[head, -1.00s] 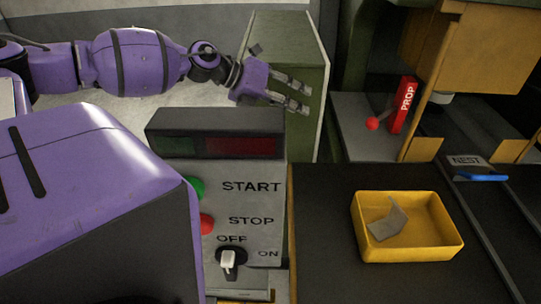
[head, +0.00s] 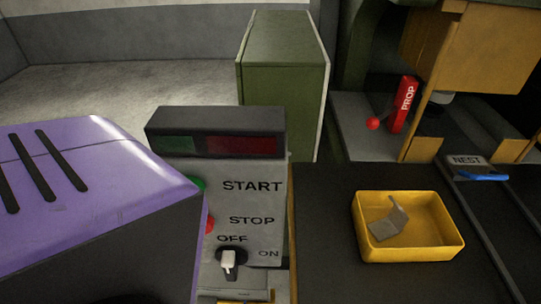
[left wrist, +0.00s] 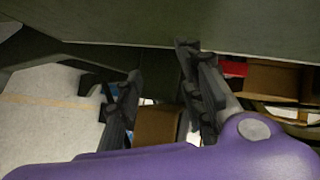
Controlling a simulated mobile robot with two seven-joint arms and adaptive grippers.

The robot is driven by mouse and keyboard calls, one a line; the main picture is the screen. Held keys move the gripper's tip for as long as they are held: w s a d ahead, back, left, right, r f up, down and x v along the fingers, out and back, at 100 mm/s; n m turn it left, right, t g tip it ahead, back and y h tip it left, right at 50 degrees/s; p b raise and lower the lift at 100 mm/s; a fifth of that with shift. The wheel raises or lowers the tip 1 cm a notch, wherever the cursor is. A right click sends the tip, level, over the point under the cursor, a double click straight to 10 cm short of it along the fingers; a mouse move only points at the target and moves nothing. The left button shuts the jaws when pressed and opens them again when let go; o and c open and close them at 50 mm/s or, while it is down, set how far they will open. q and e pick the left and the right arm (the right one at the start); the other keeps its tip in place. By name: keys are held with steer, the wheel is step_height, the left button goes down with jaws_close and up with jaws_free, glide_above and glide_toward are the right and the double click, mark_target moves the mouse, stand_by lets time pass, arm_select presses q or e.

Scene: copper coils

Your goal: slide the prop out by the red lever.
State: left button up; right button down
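The red prop (head: 404,104), lettered PROP, stands upright, slightly tilted, beside the tan press block in the head view. The lever's red ball knob (head: 373,123) is just left of the prop's foot, above a grey ledge. My left gripper (left wrist: 160,62) shows only in the left wrist view. Its two dark fingers are apart, with nothing held between them, near a dark green surface. A red patch (left wrist: 235,68) lies to the right of the fingers there; I cannot tell whether it is the prop. My right gripper is in neither view.
A green cabinet (head: 283,85) stands left of the press. A control box (head: 251,205) with START, STOP and an OFF/ON switch is in front. A yellow tray (head: 412,254) holds a bent grey piece. A blue item (head: 484,177) lies by the NEST label (head: 466,160).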

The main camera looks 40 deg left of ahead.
arm_select(q)
steer(key=shift+s+d+f+n+y, duration=0.15)
steer(key=shift+s+f+n, duration=0.15)
steer(key=shift+f, duration=0.2)
steer(key=shift+s+a+f+n+y, duration=0.1)
steer(key=shift+s+f+n, duration=0.2)
steer(key=shift+f, duration=0.25)
steer(key=shift+s+d+f+n+y, duration=0.1)
steer(key=shift+s+f+n+y, duration=0.1)
steer(key=shift+f+n, duration=0.25)
